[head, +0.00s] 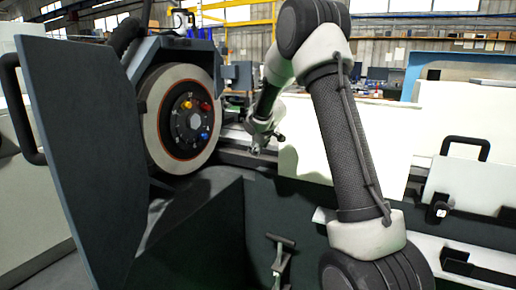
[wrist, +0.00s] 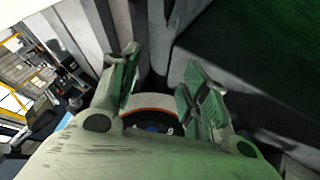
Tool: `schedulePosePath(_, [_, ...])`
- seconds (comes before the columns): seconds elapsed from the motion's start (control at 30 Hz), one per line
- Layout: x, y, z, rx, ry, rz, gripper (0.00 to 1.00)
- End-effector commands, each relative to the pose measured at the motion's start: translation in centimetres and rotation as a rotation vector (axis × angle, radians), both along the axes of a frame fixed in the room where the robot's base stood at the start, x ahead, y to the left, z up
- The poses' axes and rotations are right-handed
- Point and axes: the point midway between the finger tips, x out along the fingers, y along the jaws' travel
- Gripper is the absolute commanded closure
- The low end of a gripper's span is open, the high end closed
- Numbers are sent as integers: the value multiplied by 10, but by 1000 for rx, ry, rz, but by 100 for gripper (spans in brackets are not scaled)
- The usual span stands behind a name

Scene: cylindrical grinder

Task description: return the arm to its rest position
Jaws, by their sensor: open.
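My gripper (head: 268,141) is at the end of my arm, small in the head view, beside the grinding wheel and over the machine bed. In the wrist view my gripper (wrist: 160,92) shows two green-padded fingers spread apart with nothing between them. The grinding wheel (head: 153,115) is a large grey disc with a dark hub and red, yellow and blue knobs, left of my gripper. Part of its rim (wrist: 150,112) shows beyond the fingers in the wrist view. I cannot tell the exact gap between my gripper and the wheel.
An open dark guard door (head: 85,150) with a handle stands at the left. A pale panel (head: 345,137) stands behind my arm. A light cover with a black handle (head: 465,150) is at the right. The dark machine front (head: 200,235) lies below. Shelves and benches are far behind.

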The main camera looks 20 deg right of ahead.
Motion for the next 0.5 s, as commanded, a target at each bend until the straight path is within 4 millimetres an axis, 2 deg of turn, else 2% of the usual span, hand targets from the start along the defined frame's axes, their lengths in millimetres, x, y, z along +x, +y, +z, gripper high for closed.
schedulePosePath(0.33, [-3, -2, -3, 1, 16, -13, 55])
schedulePosePath(0.43, [-21, -10, -18, 8, 91, -73, 55])
schedulePosePath(0.5, [-44, -15, -36, 18, 166, -121, 55])
